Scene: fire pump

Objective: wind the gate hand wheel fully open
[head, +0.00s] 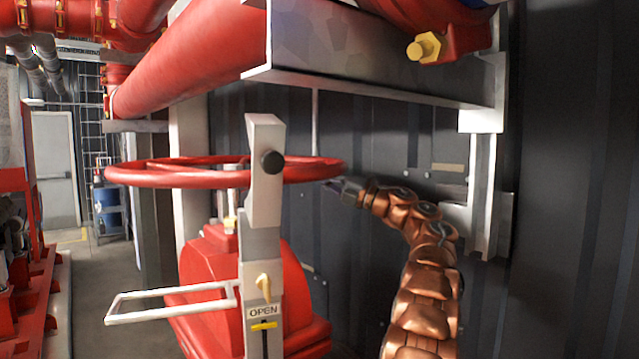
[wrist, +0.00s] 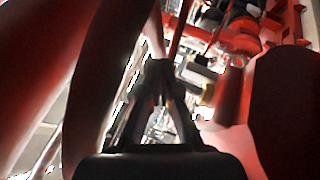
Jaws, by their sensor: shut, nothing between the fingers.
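The red gate hand wheel (head: 135,178) lies roughly level in the middle of the head view, partly hidden by a grey upright post (head: 264,215). My gripper (head: 333,187) is at the wheel's right edge, just below the rim, its tip pointing left. The wrist view shows my gripper (wrist: 160,78) with its fingers together and nothing between them. A thick blurred red curve, probably the wheel rim (wrist: 95,75), passes close on the left there. I cannot tell if the fingers touch the rim. A yellow marker (head: 264,326) sits just under an OPEN label (head: 263,312) on the post.
A red valve body (head: 207,275) stands below the wheel, with a white bar handle (head: 165,301) at its left. A grey steel beam (head: 375,60) and red pipe (head: 190,55) run above. A dark ribbed wall (head: 575,200) closes the right side. Open floor (head: 110,300) lies left.

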